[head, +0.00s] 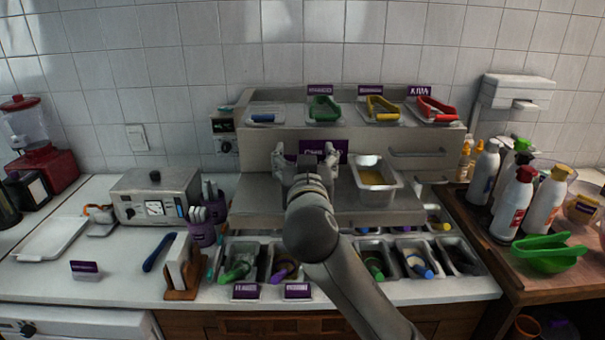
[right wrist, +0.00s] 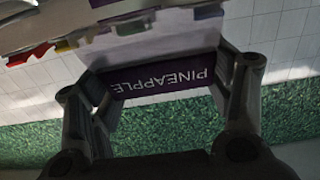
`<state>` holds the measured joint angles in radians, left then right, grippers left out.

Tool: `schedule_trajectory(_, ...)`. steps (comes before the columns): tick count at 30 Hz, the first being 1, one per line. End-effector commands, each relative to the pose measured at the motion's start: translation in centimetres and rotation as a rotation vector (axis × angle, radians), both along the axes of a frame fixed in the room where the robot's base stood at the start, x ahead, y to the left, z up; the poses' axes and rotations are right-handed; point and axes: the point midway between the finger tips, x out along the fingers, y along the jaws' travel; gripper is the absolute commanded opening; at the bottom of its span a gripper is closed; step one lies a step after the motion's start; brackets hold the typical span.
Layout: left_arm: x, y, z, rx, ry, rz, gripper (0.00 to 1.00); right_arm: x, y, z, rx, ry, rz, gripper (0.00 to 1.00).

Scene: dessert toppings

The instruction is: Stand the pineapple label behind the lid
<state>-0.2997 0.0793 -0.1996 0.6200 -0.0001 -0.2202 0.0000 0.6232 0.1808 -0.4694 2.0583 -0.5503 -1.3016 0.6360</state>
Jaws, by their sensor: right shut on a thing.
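My right gripper (head: 305,155) is raised in front of the middle of the steel topping station. In the right wrist view, the gripper (right wrist: 172,84) is shut on the purple pineapple label (right wrist: 160,80), whose white lettering appears upside down. A flat, pale piece with a blue handle (head: 263,117), which looks like the lid, lies at the left end of the station's top shelf. No label shows behind it. The gripper is below and to the right of it in the picture, apart from it. My left gripper is not in view.
Green (head: 323,108), yellow (head: 382,107) and red tongs (head: 436,109) lie on the top shelf, with purple labels behind them. A steel pan (head: 375,190) stands right of the gripper. Bottles (head: 513,200) crowd the right side.

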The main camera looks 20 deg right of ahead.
Motion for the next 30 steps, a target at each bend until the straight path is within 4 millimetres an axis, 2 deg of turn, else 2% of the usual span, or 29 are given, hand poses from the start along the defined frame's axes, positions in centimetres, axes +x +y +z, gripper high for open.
schedule_trajectory(3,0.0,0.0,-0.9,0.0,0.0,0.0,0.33,-2.5,0.6,0.9,0.005,-0.005,0.002,0.49)
schedule_trajectory(9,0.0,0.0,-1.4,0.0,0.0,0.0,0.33,-5.3,1.1,2.3,0.003,-0.004,0.001,0.49)
schedule_trajectory(17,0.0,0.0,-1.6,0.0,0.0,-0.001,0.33,-6.6,1.3,2.7,-0.001,0.001,0.0,0.49)
schedule_trajectory(23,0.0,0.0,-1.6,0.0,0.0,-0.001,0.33,-6.4,1.2,0.1,-0.002,0.011,0.027,0.49)
schedule_trajectory(30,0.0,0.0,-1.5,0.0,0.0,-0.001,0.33,-6.8,1.0,-5.6,-0.003,0.015,0.088,0.49)
